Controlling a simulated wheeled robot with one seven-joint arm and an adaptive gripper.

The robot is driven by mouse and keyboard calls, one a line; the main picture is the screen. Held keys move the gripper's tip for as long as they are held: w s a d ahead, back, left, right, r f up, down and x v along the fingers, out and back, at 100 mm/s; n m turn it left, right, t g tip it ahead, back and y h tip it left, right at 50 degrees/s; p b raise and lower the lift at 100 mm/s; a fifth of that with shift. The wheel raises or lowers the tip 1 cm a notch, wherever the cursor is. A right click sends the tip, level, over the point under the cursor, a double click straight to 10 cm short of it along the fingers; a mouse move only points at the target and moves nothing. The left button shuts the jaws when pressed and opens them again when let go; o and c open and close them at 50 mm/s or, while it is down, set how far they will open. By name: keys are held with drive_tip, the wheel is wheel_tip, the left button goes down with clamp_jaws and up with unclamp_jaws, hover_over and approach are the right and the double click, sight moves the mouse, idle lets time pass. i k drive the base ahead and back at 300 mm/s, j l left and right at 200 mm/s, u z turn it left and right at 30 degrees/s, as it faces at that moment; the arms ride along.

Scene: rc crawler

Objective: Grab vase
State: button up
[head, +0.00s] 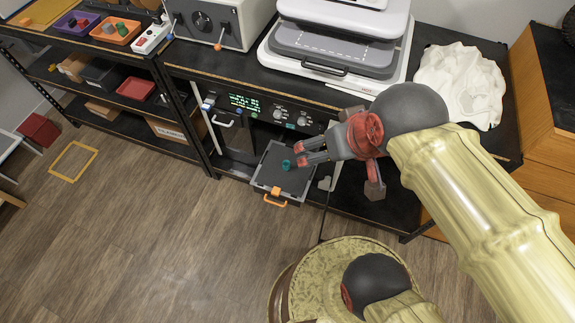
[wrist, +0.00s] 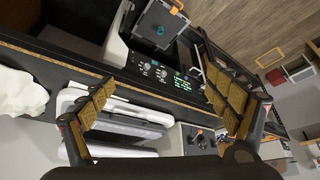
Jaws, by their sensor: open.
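A small teal object (head: 286,165), which looks like the vase, stands on a dark grey drawer-like tray (head: 265,178) pulled out from the front of the bench. It also shows in the wrist view (wrist: 160,30), near the top, on the same tray. My gripper (head: 298,154) is open and empty. In the head view its fingertips appear just right of and above the vase; I cannot tell the exact gap. In the wrist view my spread fingers (wrist: 157,76) have the vase beyond their tips, with clear space between. The vase's details are too small to make out.
The tray has an orange handle (head: 275,198) at its front. A control panel (head: 268,110) with knobs sits above it, under the bench top. A white-and-grey heat press (head: 335,50) and a crumpled white cloth (head: 460,85) rest on the bench. The wooden floor in front is mostly clear.

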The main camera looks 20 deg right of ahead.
sight(286, 164)
drive_tip(key=j+z, duration=0.15)
drive_tip(key=j, duration=0.3)
drive_tip(key=k+j+z, duration=0.15)
drive_tip(key=j, duration=0.3)
drive_tip(key=j+z, duration=0.15)
drive_tip(key=j, duration=0.3)
drive_tip(key=i+j+z, duration=0.1)
drive_tip(key=j, duration=0.2)
drive_tip(key=i+j+z, duration=0.15)
drive_tip(key=i+j, duration=0.1)
drive_tip(key=j, duration=0.1)
